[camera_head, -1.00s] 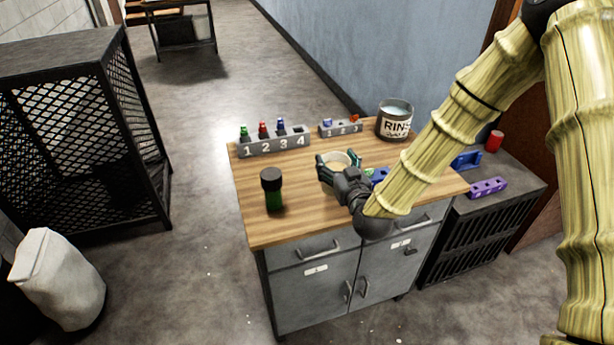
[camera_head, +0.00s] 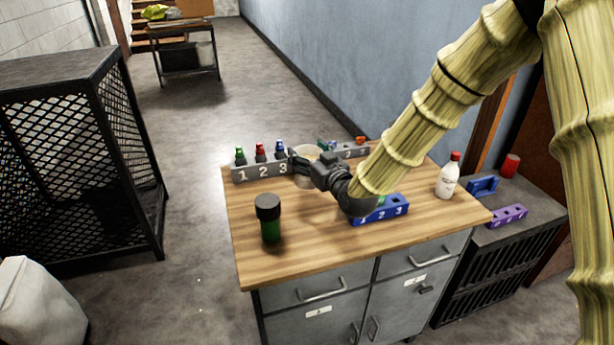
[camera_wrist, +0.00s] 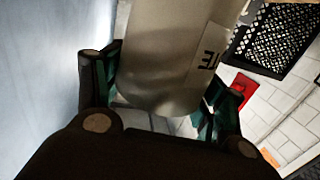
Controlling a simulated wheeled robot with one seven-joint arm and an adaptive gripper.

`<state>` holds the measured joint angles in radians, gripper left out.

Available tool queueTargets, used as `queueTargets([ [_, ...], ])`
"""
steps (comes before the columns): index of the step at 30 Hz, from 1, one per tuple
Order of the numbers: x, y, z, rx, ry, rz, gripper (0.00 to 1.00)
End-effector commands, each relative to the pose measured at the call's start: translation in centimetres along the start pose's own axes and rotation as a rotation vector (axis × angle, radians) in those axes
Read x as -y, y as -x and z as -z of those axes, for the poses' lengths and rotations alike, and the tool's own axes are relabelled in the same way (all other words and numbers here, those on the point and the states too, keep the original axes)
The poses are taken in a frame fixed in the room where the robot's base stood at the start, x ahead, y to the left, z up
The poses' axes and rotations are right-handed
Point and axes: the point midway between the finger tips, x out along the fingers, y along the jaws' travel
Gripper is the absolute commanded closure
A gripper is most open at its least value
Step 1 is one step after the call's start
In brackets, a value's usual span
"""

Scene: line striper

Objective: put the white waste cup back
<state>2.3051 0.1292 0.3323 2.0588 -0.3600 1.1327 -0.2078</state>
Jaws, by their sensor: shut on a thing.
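The white waste cup (camera_head: 306,151) is in my gripper (camera_head: 312,160), above the back part of the wooden worktop (camera_head: 310,235). In the head view its rim shows just beyond the gripper, in front of the numbered grey rack, and my gripper hides part of its body. In the wrist view the cup (camera_wrist: 170,60) is large and pale between the green-lined fingers, with part of a dark-lettered label at its right side. My gripper (camera_wrist: 160,92) is shut on the cup. I cannot tell the gap between cup and worktop.
The grey rack (camera_head: 242,174) holds small coloured bottles. A dark green jar (camera_head: 269,222) stands front left. A blue rack (camera_head: 382,213) lies beneath my forearm, and a white red-capped bottle (camera_head: 447,178) stands right. The middle front of the worktop is clear.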

Motion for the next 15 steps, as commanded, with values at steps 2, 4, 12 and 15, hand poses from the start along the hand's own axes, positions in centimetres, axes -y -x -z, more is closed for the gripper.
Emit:
queueTargets([
  [2, 0.0, -0.1, -0.8, -0.002, 0.000, 0.000, 0.98],
  [4, 0.1, -0.1, -1.3, -0.002, 0.000, 0.001, 0.98],
  [12, 0.2, -0.3, -2.4, -0.002, 0.001, 0.004, 0.98],
  [15, 0.3, -0.3, -3.4, -0.001, 0.001, 0.005, 0.98],
])
